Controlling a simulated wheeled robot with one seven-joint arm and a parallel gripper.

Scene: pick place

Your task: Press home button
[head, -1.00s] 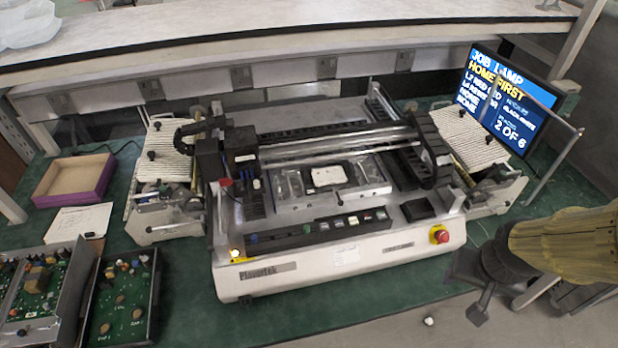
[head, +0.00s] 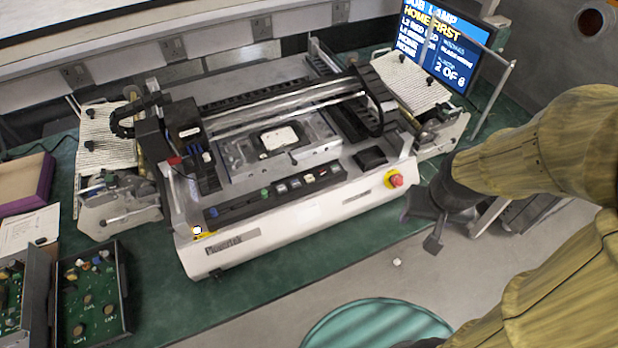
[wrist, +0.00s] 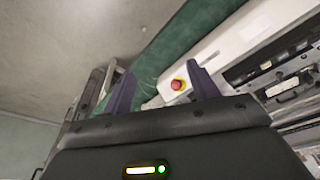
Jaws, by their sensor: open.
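The Plavortek machine (head: 315,212) stands on the green bench. Its front panel carries a row of small buttons (head: 295,184), including a green one (head: 265,194); labels are too small to read, so I cannot tell which is home. A red emergency knob (head: 396,180) sits at the panel's right end and shows in the wrist view (wrist: 178,84). My gripper (head: 420,229) is open and empty, off the machine's front right corner. In the wrist view, the red knob appears between its spread fingers (wrist: 163,90), beyond them and apart.
A monitor (head: 445,45) behind the machine reads "HOME FIRST" and "2 OF 6". Circuit boards (head: 90,295) and a purple-edged box (head: 25,180) lie at the left. A teal round surface (head: 375,325) is at the bottom. Floor between is mostly clear.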

